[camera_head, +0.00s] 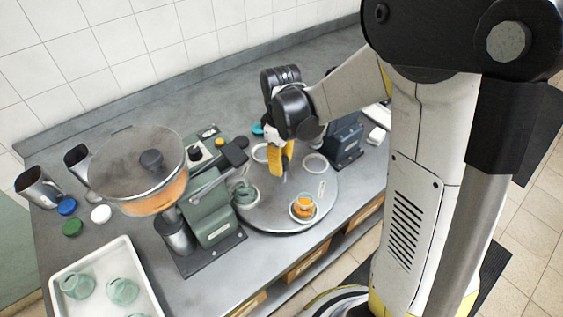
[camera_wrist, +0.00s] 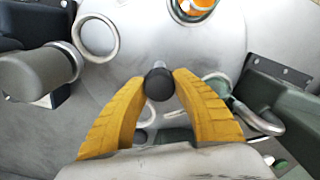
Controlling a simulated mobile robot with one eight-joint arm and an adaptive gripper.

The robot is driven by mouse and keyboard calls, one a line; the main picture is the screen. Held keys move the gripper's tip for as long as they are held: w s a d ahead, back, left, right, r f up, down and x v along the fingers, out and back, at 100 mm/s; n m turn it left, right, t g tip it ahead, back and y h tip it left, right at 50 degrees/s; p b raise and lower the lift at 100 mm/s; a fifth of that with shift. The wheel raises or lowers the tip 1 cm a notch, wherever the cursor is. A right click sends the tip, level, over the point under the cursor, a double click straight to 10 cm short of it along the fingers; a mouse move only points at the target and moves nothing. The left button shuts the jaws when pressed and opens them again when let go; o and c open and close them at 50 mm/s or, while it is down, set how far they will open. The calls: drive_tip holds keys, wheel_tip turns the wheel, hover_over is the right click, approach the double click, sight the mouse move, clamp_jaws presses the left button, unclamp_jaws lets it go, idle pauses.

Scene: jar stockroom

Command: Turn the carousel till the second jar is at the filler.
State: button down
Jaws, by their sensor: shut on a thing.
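The carousel (camera_head: 270,217) is a round grey metal turntable on the bench; its surface also fills much of the wrist view (camera_wrist: 150,30). A glass jar with orange contents (camera_head: 303,207) sits on its front right edge; it also shows at the top of the wrist view (camera_wrist: 197,6). An empty greenish jar (camera_head: 245,194) stands on its left side, close beside the green filler (camera_head: 208,205). I cannot tell whether it is exactly under the outlet. My gripper (camera_wrist: 159,85) is over the carousel, its yellow fingers shut on a dark knob (camera_wrist: 159,87) on a peg.
Two empty rings (camera_head: 315,163) (camera_head: 261,152) mark the carousel's far side. A dark green machine (camera_head: 345,143) stands behind right. The filler's hopper (camera_head: 140,165) holds orange stuff. A white tray (camera_head: 60,272) with several empty jars, loose lids (camera_head: 72,227) and metal cups (camera_head: 38,186) are at left.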

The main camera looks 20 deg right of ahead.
drive_tip(key=shift+n, duration=0.7)
drive_tip(key=c, duration=1)
unclamp_jaws()
drive_tip(key=shift+a, duration=0.1)
drive_tip(key=shift+r, duration=0.15)
wheel_tip(320, 180, up, 12)
